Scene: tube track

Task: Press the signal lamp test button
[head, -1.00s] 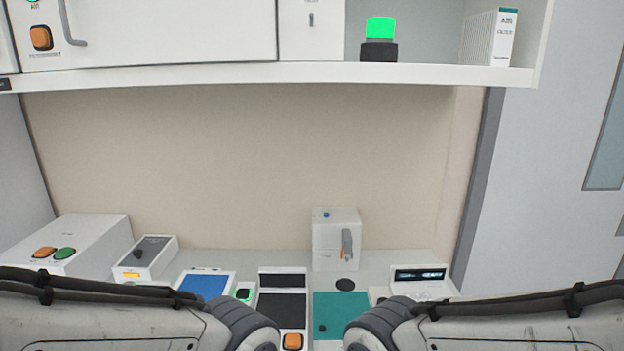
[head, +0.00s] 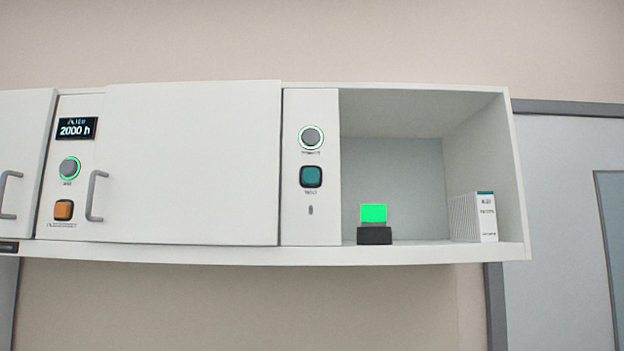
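A signal lamp (head: 374,214), a green lit block on a black base (head: 374,236), stands in the open shelf bay at the right of the wall cabinet. Left of the bay, a narrow white panel carries a round grey button with a green lit ring (head: 311,138) and below it a square teal button (head: 311,177). A small dark slot-like mark (head: 311,210) is under them. The labels are too small to read, so I cannot tell which is the test button. Neither of my grippers shows.
Left of a closed cabinet door (head: 190,160) with a handle (head: 96,196) are a "2000 h" display (head: 77,128), another ringed round button (head: 69,169) and an orange square button (head: 63,210). A white ribbed box (head: 474,217) stands right of the lamp.

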